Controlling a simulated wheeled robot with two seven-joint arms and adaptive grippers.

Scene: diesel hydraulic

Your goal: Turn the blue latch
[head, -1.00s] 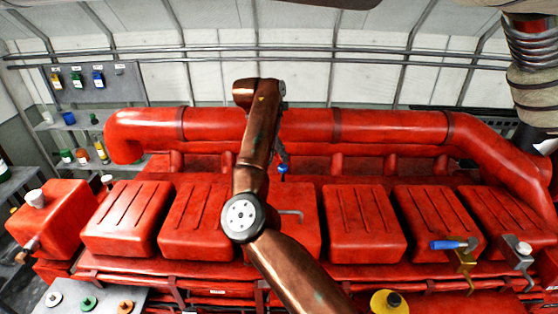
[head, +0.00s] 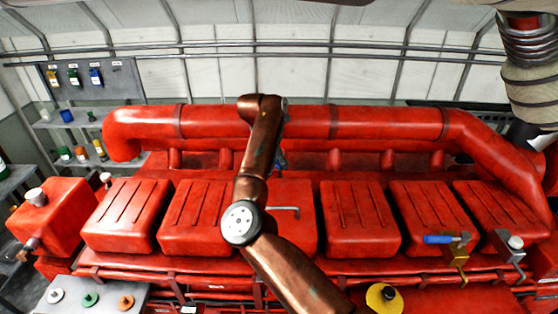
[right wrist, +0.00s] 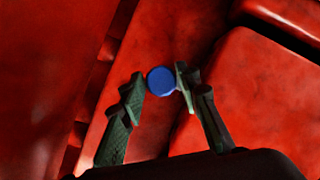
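A blue-handled lever (head: 440,239) lies sideways on a brass bracket (head: 456,262) at the front right of the red engine. My right gripper (head: 281,158) is far to its left, above the middle engine covers and partly behind my own arm. In the right wrist view, its two dark green fingers (right wrist: 160,84) close in on both sides of a small round blue piece (right wrist: 161,80), over red surfaces. What lies behind that piece is hidden. I cannot tell whether it belongs to a latch. My left gripper is not in view.
A grey bracket with a white knob (head: 515,243) stands right of the blue lever. A bent grey handle (head: 284,209) sits by the middle cover. A yellow round cap (head: 384,297) is at the front. A thick red pipe (head: 390,122) runs along the back.

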